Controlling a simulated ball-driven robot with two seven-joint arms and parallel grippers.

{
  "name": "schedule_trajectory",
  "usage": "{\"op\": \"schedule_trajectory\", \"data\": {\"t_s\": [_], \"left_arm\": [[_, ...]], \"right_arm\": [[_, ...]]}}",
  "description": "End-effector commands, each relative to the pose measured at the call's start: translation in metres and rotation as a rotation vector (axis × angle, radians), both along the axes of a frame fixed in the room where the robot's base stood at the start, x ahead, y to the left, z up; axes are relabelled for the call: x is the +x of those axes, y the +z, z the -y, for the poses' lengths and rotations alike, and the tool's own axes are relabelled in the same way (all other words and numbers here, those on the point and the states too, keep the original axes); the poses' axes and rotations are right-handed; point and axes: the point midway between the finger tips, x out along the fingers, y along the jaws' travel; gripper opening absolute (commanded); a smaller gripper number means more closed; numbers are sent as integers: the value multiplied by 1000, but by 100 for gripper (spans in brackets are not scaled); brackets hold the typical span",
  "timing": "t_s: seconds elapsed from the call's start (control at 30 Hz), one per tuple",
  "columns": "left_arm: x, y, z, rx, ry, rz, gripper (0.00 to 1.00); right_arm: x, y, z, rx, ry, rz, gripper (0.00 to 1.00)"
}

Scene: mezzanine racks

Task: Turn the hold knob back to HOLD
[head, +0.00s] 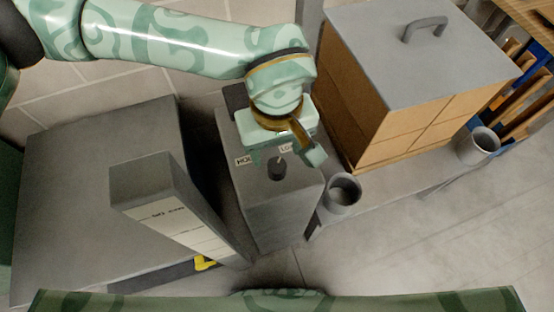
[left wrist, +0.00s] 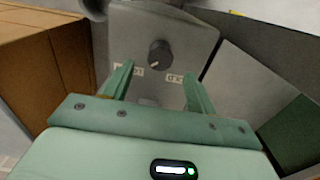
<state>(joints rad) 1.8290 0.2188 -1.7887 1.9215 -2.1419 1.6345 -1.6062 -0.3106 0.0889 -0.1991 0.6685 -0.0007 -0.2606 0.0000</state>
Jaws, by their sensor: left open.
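The hold knob (head: 276,168) is a small dark round knob on the top face of a grey box (head: 282,212). It also shows in the left wrist view (left wrist: 160,54), upper middle, with a pale mark on it. Two white labels flank it, partly hidden by my fingers; I cannot read them fully or tell which one the knob points at. My left gripper (head: 286,156) is open and empty over the box, close to the knob. In the left wrist view its fingers (left wrist: 156,76) are spread, with the knob beyond their tips and apart from them. My right gripper is not in view.
A brown crate with a grey handled lid (head: 430,45) stands right of the box. A large grey block (head: 85,150) and a slanted labelled panel (head: 175,212) stand close on the left. Floor at lower right is clear.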

Motion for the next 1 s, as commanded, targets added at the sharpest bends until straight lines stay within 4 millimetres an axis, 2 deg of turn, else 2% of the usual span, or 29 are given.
{"op": "schedule_trajectory", "data": {"t_s": [0.03,0.23,0.4,0.67,0.7,0.83,0.87,1.0], "left_arm": [[-1,-18,0,0,0,-9,58],[0,-50,0,1,0,-4,58],[-1,-60,0,1,0,-1,58],[0,-60,0,0,0,1,58],[0,-60,0,0,0,1,52],[0,-60,0,0,0,1,16],[0,-60,0,0,0,1,13],[0,-60,0,0,2,1,13]], "right_arm": [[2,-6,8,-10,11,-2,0],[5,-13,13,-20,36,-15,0],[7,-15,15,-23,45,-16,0],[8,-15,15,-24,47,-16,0],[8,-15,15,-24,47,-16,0],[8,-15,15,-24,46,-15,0],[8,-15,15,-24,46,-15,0],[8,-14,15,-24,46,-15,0]]}}
